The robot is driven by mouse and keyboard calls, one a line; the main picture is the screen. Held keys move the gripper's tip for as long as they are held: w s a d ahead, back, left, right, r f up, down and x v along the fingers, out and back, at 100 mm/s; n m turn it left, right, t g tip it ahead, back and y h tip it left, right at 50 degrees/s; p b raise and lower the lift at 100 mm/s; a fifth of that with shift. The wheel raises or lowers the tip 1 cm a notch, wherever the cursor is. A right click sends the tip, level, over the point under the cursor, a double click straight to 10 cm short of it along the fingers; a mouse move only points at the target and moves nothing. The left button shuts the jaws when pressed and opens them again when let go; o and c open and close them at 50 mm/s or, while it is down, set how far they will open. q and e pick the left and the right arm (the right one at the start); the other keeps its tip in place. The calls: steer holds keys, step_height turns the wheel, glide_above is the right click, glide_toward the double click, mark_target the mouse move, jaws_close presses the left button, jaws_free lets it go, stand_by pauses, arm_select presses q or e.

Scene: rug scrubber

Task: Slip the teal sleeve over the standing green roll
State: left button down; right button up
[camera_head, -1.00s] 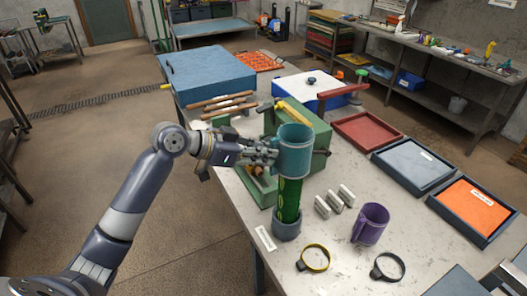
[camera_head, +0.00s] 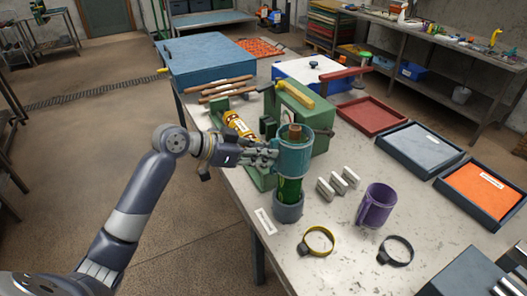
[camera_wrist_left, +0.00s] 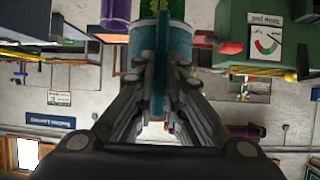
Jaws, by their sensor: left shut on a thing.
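The teal sleeve (camera_head: 294,158) is an upright open tube around the upper part of the standing green roll (camera_head: 289,190). The roll's brown core (camera_head: 295,131) shows within the sleeve's top opening. Green shows below the sleeve, down to a grey round holder (camera_head: 288,209) on the table. My left gripper (camera_head: 274,153) is shut on the sleeve from the left side. In the left wrist view, the fingers (camera_wrist_left: 160,70) close on the teal sleeve (camera_wrist_left: 182,45), with the green roll (camera_wrist_left: 176,9) beyond its edge. My right gripper is not in view.
A green machine (camera_head: 300,115) stands close behind the sleeve. A yellow roll (camera_head: 236,125) lies behind my gripper. Trays (camera_head: 428,150) line the right side.

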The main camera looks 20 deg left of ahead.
arm_select(q)
step_height(320, 180, down, 10)
steer(key=b, duration=0.6)
steer(key=shift+f+b, duration=0.45)
steer(key=shift+f, duration=0.15)
steer(key=c, duration=1.6)
jaws_free()
steer(key=shift+o, duration=0.2)
